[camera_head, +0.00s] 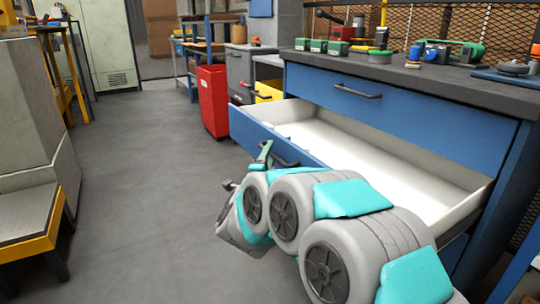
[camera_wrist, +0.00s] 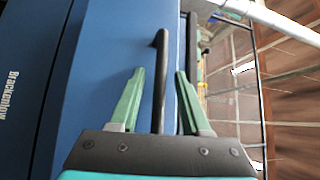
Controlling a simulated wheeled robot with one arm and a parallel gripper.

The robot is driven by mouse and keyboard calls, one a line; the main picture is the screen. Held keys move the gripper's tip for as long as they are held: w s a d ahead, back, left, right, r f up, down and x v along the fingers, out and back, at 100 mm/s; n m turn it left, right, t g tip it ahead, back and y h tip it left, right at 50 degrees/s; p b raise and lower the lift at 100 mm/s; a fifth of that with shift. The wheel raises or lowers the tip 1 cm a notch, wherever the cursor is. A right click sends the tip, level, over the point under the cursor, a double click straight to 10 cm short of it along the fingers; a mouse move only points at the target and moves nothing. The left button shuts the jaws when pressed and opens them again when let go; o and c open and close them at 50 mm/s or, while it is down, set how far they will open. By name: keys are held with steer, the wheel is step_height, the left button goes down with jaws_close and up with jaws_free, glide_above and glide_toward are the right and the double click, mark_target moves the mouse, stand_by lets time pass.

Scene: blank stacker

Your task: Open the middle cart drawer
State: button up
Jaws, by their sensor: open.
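The blue cart (camera_head: 400,105) stands at the right, with its top drawer shut. The drawer below it (camera_head: 375,158), which I take as the middle one, is pulled far out and shows an empty white inside. My gripper (camera_head: 264,154) is at this drawer's front, by its dark handle (camera_head: 285,160). In the wrist view my gripper (camera_wrist: 160,73) is open, with the handle (camera_wrist: 160,92) running between its two green fingers, apart from both. The blue drawer front (camera_wrist: 100,60) fills the left there. My arm hides part of the drawer front and the cart below.
The cart's dark top carries green blocks (camera_head: 318,46), a grey-green can (camera_head: 380,57) and several tools. A red bin (camera_head: 212,100) and a grey cabinet with a yellow drawer (camera_head: 267,92) stand behind. A yellow-edged step (camera_head: 30,243) is at left. The grey floor (camera_head: 150,190) between is clear.

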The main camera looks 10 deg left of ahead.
steer(key=s+a+f, duration=0.1)
steer(key=s, duration=0.6)
steer(key=shift+s, duration=0.35)
